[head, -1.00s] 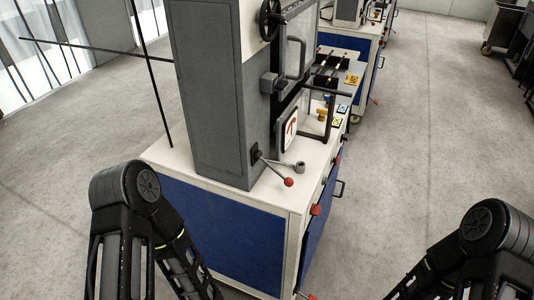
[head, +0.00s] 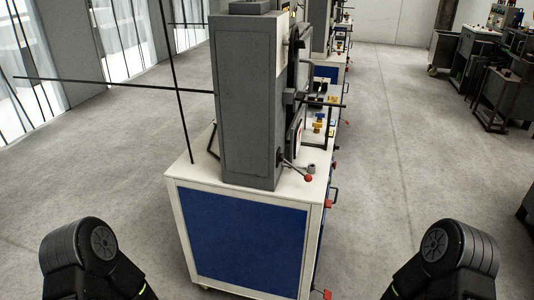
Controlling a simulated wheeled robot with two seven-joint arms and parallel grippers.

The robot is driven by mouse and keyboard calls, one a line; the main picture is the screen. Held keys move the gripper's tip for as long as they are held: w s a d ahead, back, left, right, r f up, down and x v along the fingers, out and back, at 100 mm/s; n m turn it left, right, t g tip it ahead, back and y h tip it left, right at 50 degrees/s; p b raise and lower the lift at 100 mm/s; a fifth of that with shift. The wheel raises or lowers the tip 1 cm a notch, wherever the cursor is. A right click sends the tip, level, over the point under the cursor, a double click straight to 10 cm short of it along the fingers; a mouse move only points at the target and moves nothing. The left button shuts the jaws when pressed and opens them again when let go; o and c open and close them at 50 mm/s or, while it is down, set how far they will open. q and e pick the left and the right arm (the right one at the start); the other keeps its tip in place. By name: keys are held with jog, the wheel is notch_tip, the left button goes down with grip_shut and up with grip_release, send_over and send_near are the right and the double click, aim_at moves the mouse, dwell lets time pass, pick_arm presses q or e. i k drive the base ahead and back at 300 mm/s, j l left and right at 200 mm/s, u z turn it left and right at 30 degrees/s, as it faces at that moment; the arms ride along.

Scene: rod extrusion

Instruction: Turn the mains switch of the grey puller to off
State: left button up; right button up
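A tall grey machine (head: 247,110), possibly the grey puller, stands upright on a white-topped cabinet with a blue panel (head: 243,235) ahead of me. I see its plain grey side; its front faces right and shows only edge-on. A lever with a red ball (head: 308,178) sticks out low at its front. I cannot make out a mains switch in this view. My two arms show only as black joints at the lower left and lower right. Both grippers are out of view, and the machine is well beyond the arms.
Thin dark rods stick out left of the machine. More machines (head: 321,35) stand behind it in a row. Dark benches and a cart (head: 446,52) stand at the far right. The grey floor (head: 385,140) is clear on both sides of the cabinet.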

aim_at(328, 205)
jog(key=i+l, duration=0.1)
jog(key=l, duration=0.65)
jog(key=i+l, duration=0.15)
jog(key=l, duration=0.2)
jog(key=i+l+u, duration=0.15)
jog(key=l, duration=0.55)
jog(key=i+l+u, duration=0.1)
jog(key=l, duration=0.65)
jog(key=i+l+u, duration=0.15)
jog(key=l, duration=0.65)
jog(key=i+l+u, duration=0.15)
jog(key=l, duration=0.6)
jog(key=i+l+u, duration=0.1)
jog(key=l, duration=0.7)
